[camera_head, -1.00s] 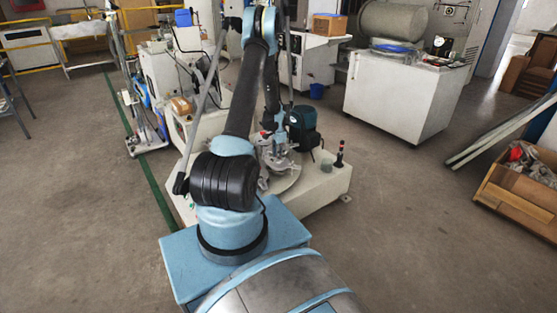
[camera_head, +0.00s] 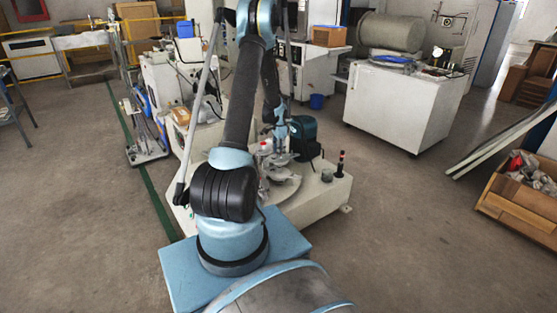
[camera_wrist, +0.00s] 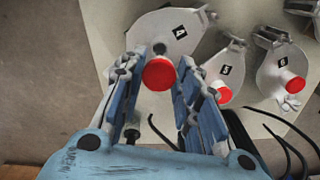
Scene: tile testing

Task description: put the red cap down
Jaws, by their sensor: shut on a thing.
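My gripper (camera_wrist: 163,62) shows in the wrist view with its blue fingers on either side of a round red cap (camera_wrist: 159,74). It is shut on this cap. The cap is seen from above, in front of a grey metal fixture marked 4 (camera_wrist: 180,33); I cannot tell whether it touches the fixture. Two more red caps, one by the marker 5 fixture (camera_wrist: 222,92) and one by the marker 6 fixture (camera_wrist: 296,86), sit to the right. In the head view my gripper (camera_head: 279,146) is small and partly hidden above the pale machine base.
The pale machine base (camera_head: 322,194) carries the fixtures. A white cabinet (camera_head: 395,105) is behind right, a wooden crate (camera_head: 515,203) at far right. Floor between is clear.

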